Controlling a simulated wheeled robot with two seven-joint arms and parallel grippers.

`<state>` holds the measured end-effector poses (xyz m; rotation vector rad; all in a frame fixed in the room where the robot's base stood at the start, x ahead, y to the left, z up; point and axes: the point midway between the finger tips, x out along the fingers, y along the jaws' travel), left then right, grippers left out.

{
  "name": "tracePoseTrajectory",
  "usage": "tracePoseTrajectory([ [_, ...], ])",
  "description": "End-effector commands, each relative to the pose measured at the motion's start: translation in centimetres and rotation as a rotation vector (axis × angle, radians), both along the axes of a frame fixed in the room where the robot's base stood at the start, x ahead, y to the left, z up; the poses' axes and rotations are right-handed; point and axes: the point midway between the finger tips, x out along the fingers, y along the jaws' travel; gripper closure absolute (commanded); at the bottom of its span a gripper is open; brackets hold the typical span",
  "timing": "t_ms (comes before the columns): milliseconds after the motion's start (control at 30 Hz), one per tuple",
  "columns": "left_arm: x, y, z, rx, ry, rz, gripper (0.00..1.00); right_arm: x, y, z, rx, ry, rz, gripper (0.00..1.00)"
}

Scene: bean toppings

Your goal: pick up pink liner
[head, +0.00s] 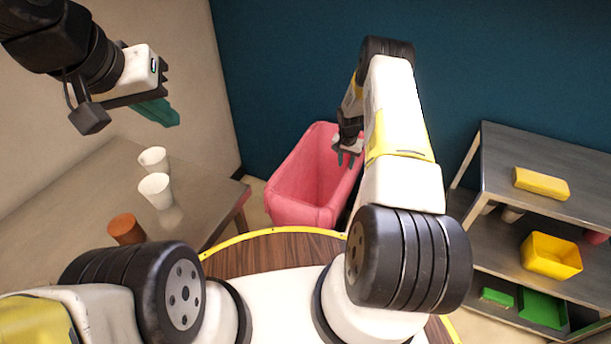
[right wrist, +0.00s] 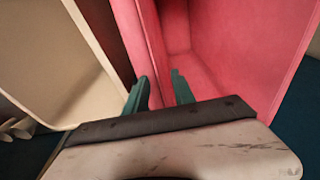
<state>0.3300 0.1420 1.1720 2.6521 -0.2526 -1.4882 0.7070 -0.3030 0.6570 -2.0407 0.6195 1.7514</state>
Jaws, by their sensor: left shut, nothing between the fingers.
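The pink liner (head: 300,190), an open bin, stands on the floor beyond my base in the head view. My right gripper (head: 345,160) is over the right part of its opening, fingers pointing down. In the right wrist view the liner (right wrist: 235,50) fills the upper right. The two green fingers of that gripper (right wrist: 162,92) are apart, with a pink wall edge running down between them. I cannot tell whether they touch it. My left gripper (head: 158,113) is shut and empty at the upper left, above the table.
A grey table (head: 75,210) at left holds two white cups (head: 155,188) and a brown cup (head: 125,229). A metal shelf (head: 500,150) at right carries a yellow block (head: 541,183), a yellow bin (head: 550,255) and green trays (head: 540,308). A dark blue wall (head: 270,60) stands behind the liner.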

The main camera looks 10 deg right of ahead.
Motion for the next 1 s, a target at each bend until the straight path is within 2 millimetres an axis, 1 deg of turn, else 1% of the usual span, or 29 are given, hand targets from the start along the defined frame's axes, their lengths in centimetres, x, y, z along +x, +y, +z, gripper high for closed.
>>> tracePoseTrajectory([
  [33,0.0,0.0,0.0,0.000,0.000,0.000,1.00,-0.1,-0.1,-0.7,0.000,0.003,-0.003,0.69],
  [367,0.0,0.0,0.0,0.000,0.000,0.000,1.00,0.2,-0.4,-4.3,0.001,0.004,-0.005,0.69],
  [500,0.0,0.0,0.0,0.000,0.000,0.000,1.00,0.3,-0.8,-6.5,0.001,0.004,-0.006,0.69],
  [600,0.0,0.0,0.0,0.000,0.000,0.000,1.00,0.5,-0.8,-7.7,0.001,0.004,-0.005,0.69],
  [700,0.0,0.0,0.0,0.000,0.000,0.000,1.00,0.6,-0.9,-8.3,0.001,0.003,-0.004,0.69],
  [933,0.0,0.0,0.0,0.000,0.000,0.000,1.00,0.7,-0.9,-8.4,0.001,0.003,-0.004,0.69],
  [1000,0.0,0.0,0.0,0.000,0.000,0.000,1.00,0.7,-0.9,-8.4,0.001,0.003,-0.004,0.83],
])
